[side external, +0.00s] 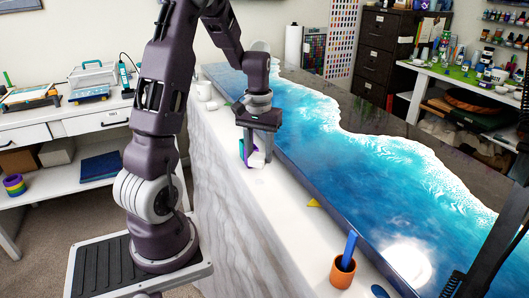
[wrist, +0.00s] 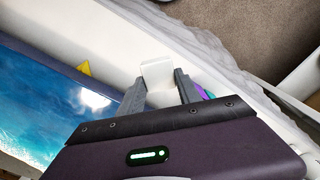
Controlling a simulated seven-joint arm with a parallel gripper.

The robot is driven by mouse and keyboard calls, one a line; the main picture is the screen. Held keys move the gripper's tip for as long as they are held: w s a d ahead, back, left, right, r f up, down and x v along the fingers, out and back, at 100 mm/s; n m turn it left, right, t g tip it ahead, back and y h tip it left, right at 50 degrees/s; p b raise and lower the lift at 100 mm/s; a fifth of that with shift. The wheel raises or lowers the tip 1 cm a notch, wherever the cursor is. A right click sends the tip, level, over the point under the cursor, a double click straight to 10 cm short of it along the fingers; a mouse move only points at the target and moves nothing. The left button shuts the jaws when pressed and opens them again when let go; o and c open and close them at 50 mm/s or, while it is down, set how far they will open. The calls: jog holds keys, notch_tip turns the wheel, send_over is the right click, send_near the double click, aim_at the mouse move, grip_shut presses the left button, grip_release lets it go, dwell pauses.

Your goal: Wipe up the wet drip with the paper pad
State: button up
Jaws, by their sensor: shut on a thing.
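My gripper (side external: 256,152) is over the white marble-patterned counter (side external: 290,232), beside the blue resin table. In the wrist view its two fingers (wrist: 160,78) are closed on a small white block-like piece, which looks like the paper pad (wrist: 158,72). The pad also shows as a white piece (side external: 257,160) low between the fingers in the side view, at or just above the counter; I cannot tell whether it touches. I cannot make out the wet drip in either view.
A purple and teal object (side external: 241,150) stands close beside my gripper. A yellow triangle (side external: 314,203) and a terracotta cup (side external: 342,273) with a blue stick (side external: 350,249) are nearer on the counter. A white mug (side external: 203,91) stands at the far end. The glossy resin table (side external: 350,165) runs along the right.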

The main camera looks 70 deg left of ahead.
send_over(260, 183)
jog(key=shift+f, duration=2.9)
notch_tip(260, 183, down, 2)
jog(key=shift+a, duration=0.1)
jog(key=shift+a+r, duration=0.1)
jog(key=shift+a, duration=0.75)
jog(key=shift+c, duration=0.6)
jog(key=shift+a, duration=0.7)
jog(key=shift+d, duration=1.55)
jog(key=shift+d+r, duration=0.15)
jog(key=shift+r, duration=3.95)
